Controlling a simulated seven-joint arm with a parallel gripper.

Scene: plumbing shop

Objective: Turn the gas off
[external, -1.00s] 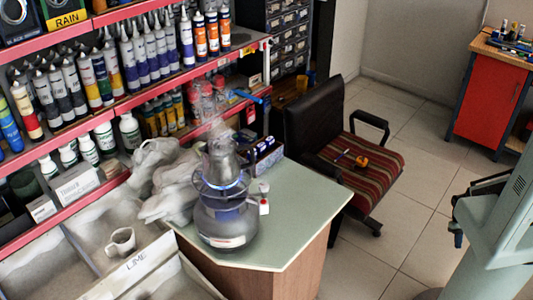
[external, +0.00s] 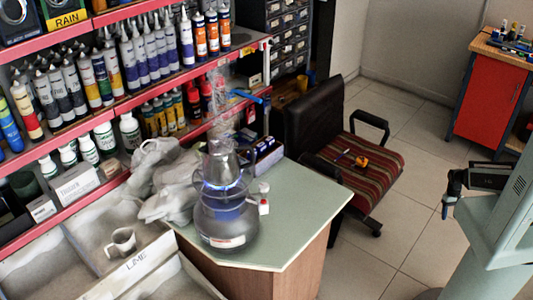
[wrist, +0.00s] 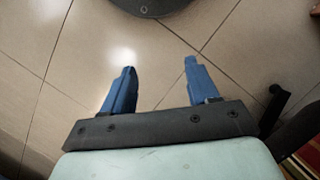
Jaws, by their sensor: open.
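A grey gas cylinder (external: 226,222) with a burner stands on the green counter top. A small white and red part (external: 264,206), perhaps the gas knob, sticks out at the cylinder's right side. My gripper (external: 446,208) hangs over the floor at the right, far from the cylinder. In the wrist view its two blue fingers (wrist: 158,72) are apart with only floor tiles between them. The cylinder is not in the wrist view.
A black chair with a striped seat (external: 365,170) stands between my gripper and the counter (external: 300,205). Shelves of bottles (external: 90,90) rise behind. Tiled floor (external: 405,225) is clear beside my arm.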

